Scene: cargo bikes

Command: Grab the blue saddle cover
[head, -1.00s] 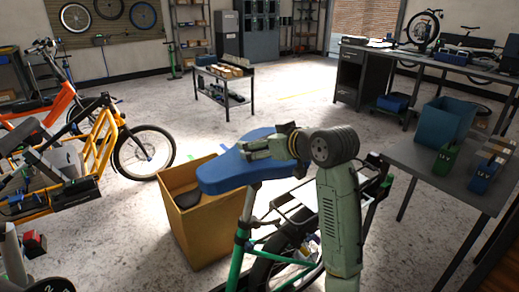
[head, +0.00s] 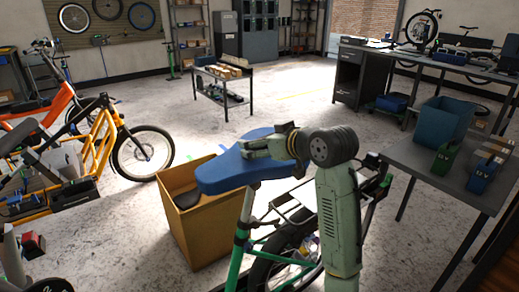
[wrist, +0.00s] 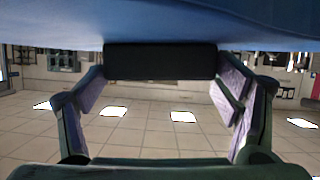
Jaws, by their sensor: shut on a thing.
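The blue saddle cover (head: 232,174) sits over the saddle of a green bike (head: 240,240), on top of the seat post, in the middle of the head view. My gripper (head: 250,149) reaches in from the right and is shut on the cover at its rear upper side. In the wrist view the blue cover (wrist: 160,22) fills the top edge, close to the camera, with my finger links on both sides. The exact contact of the fingertips is hard to make out.
An open cardboard box (head: 200,228) with a dark saddle (head: 187,199) inside stands just left of the green bike. A grey table (head: 430,170) with a blue bin (head: 442,121) is at right. A yellow cargo bike (head: 95,150) stands at left. Floor behind is mostly clear.

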